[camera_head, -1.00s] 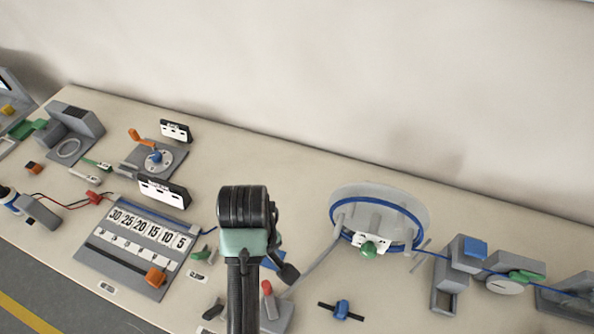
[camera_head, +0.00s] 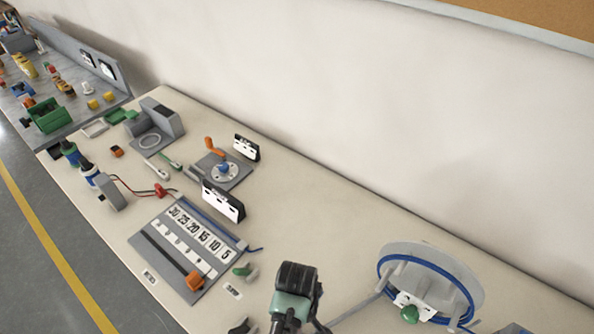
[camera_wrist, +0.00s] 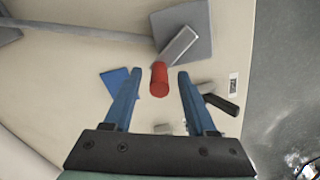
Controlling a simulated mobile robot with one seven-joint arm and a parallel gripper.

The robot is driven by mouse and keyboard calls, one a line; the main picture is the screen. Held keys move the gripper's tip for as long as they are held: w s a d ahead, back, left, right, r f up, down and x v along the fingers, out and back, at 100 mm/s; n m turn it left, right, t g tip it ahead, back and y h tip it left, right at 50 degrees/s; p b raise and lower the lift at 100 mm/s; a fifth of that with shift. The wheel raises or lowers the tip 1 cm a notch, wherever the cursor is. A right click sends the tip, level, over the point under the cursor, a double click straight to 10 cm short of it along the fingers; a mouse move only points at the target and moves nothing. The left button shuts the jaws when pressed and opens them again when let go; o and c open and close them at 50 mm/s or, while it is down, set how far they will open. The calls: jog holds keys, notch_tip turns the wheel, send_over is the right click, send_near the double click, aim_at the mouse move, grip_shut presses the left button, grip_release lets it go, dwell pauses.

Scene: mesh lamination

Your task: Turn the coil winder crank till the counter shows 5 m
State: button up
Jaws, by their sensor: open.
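A large pale disc wound with a blue coil (camera_head: 385,262) stands at the lower right of the head view, and I take it for the coil winder. A green knob (camera_head: 409,314) sits at its front beside a white plate (camera_head: 418,299), where no number is readable. In the wrist view my gripper (camera_wrist: 159,73) is open, its two blue fingers apart. A red cylindrical grip (camera_wrist: 159,80) shows between the fingers, with a grey bar (camera_wrist: 180,46) and grey block (camera_wrist: 188,22) behind it. I cannot tell how far it is from the fingers. The fingertips are hidden in the head view.
A grey board (camera_head: 150,240) with numbers from 30 to 5 and an orange slider (camera_head: 195,281) lies left of my arm. An orange crank (camera_head: 213,148) on a grey base stands farther back. A blue piece (camera_wrist: 115,80) and a black handle (camera_wrist: 221,104) flank the fingers.

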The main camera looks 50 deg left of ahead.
jog(key=shift+f, duration=0.35)
grip_shut()
jog(key=shift+w+d+r, duration=0.1)
jog(key=shift+w, duration=0.05)
jog(key=shift+w+d+m+p, duration=0.25)
jog(key=shift+d+m+p, duration=0.2)
jog(key=shift+m, duration=0.7)
jog(key=shift+w+d+m+p, duration=0.25)
jog(key=shift+d+m+p, duration=0.2)
jog(key=shift+m, duration=0.75)
jog(key=shift+w+d+m+p, duration=0.3)
jog(key=shift+m+p, duration=0.25)
jog(key=shift+m, duration=0.6)
jog(key=shift+d, duration=0.1)
